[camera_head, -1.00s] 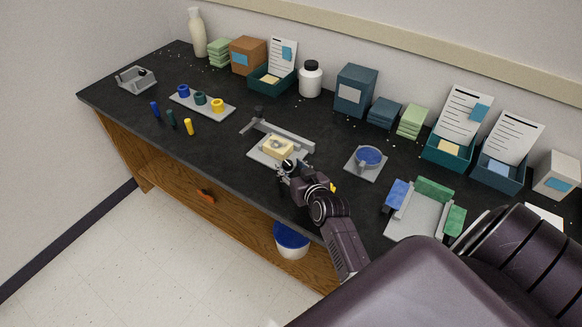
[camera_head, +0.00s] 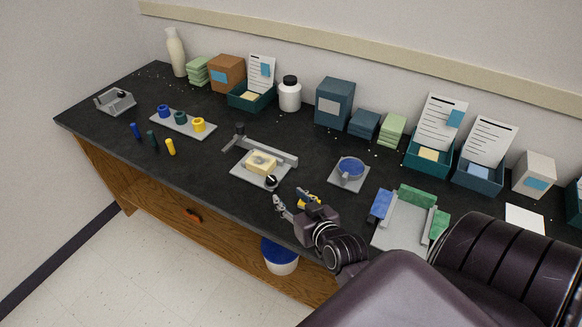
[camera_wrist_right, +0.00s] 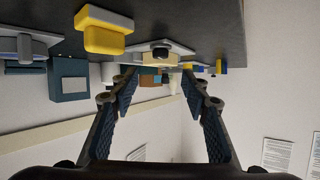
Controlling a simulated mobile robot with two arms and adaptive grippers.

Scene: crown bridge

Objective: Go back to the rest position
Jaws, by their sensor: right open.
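My right gripper (camera_head: 288,202) is open and empty near the front edge of the counter. It is just in front and to the right of a grey plate (camera_head: 240,175) bearing a cream block (camera_head: 260,163). A black knob (camera_head: 270,181) stands at the plate's front corner, apart from the fingers. In the right wrist view, the open fingers (camera_wrist_right: 155,85) have nothing between them; the block (camera_wrist_right: 160,59) and knob (camera_wrist_right: 160,46) show beyond. A yellow piece (camera_head: 308,197) is partly hidden behind the gripper. My left gripper is not in view.
On the black counter (camera_head: 110,128) stand a blue cup (camera_head: 351,167) on a plate, a grey fixture with blue and green blocks (camera_head: 415,194), and a tray with coloured rings (camera_head: 183,126). Boxes and bins line the wall. A blue-topped bucket (camera_head: 280,257) stands below the front edge.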

